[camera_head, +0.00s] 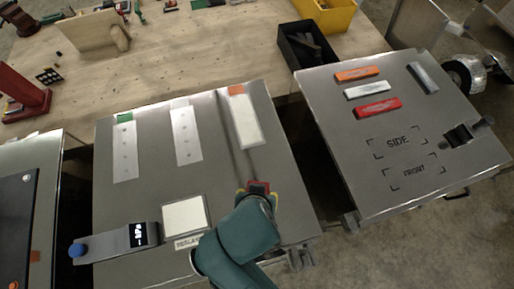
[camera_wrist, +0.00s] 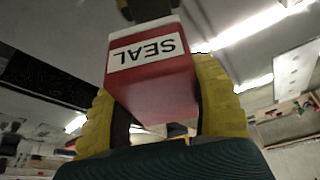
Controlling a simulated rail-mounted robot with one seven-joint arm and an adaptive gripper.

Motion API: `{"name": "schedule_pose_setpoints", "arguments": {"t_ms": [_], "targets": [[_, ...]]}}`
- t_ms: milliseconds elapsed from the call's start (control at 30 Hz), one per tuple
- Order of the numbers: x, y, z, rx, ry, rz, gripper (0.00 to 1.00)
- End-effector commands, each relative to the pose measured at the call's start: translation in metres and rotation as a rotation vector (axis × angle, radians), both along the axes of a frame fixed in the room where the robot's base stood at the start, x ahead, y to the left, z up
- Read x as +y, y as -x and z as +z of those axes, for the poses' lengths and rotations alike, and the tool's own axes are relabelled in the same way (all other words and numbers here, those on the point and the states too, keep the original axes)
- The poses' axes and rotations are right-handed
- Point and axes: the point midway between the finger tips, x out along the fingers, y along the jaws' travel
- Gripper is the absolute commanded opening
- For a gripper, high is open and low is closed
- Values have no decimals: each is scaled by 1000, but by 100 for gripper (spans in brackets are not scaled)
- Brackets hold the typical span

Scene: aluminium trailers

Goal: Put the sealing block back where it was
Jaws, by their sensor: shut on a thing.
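The sealing block is a red block with a white "SEAL" label, which reads upside down in the wrist view (camera_wrist: 150,75). My gripper (camera_wrist: 165,110) is shut on it, with a yellow finger pad on each side. In the head view my gripper (camera_head: 258,191) is over the right part of the middle trailer top (camera_head: 215,190), below the right-hand pale strip. Only a small red part of the block (camera_head: 260,187) shows there, between the yellow fingertips. I cannot tell whether the block touches the surface. A dark part touches or overlaps the block's far end in the wrist view.
A white pad (camera_head: 184,215) and a display unit (camera_head: 125,240) with a blue knob are at left. The right trailer (camera_head: 440,190) holds orange, white and red pieces and a dark fixture (camera_head: 459,136).

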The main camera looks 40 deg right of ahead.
Motion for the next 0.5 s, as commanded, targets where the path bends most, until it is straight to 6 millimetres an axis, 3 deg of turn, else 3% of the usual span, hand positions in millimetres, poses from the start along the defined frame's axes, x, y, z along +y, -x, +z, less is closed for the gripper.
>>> {"name": "schedule_pose_setpoints", "arguments": {"t_ms": [300, 500], "targets": [[0, 0, -46, -1, 1, 0, 25], [0, -1, -47, -5, 0, 0, 25]]}}
